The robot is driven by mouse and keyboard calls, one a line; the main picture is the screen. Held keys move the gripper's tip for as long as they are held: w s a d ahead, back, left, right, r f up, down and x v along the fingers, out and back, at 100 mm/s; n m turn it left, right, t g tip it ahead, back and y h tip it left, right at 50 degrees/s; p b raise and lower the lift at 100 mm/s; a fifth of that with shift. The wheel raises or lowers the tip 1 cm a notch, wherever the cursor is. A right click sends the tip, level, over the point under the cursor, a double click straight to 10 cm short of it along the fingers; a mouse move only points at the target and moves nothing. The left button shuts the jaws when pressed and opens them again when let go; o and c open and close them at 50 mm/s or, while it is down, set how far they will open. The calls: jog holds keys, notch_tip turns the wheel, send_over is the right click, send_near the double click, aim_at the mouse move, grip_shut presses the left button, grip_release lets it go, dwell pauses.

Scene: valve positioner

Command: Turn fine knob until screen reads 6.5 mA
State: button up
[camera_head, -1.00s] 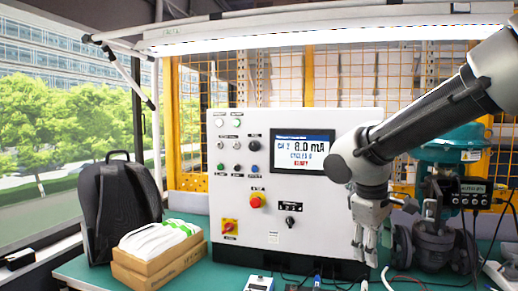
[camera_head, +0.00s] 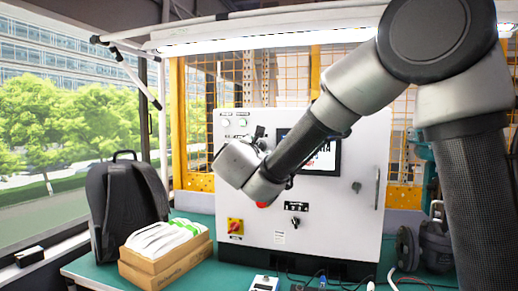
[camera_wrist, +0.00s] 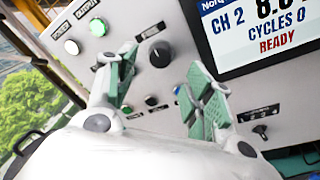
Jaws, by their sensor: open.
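In the wrist view my gripper (camera_wrist: 163,62) is open and empty, its green-padded fingers spread in front of the control panel (camera_wrist: 222,88). A large black knob (camera_wrist: 160,54) shows between the fingertips, and a smaller black knob (camera_wrist: 151,100) sits below it between the fingers. Their labels are too blurred to tell which is the fine knob. No contact with either is visible. The screen (camera_wrist: 262,35) shows CH 2, a partly cut-off value beginning with 8, CYCLES 0 and READY. In the head view my arm covers much of the screen (camera_head: 293,142) and the knobs.
The yellow-backed red switch (camera_head: 235,226) and black rotary switch (camera_head: 295,222) are lower. A backpack (camera_head: 125,205) and boxes (camera_head: 165,262) stand left on the bench.

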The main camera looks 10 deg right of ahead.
aim_at(260, 147)
jog(key=x, duration=0.6)
jog(key=c, duration=1)
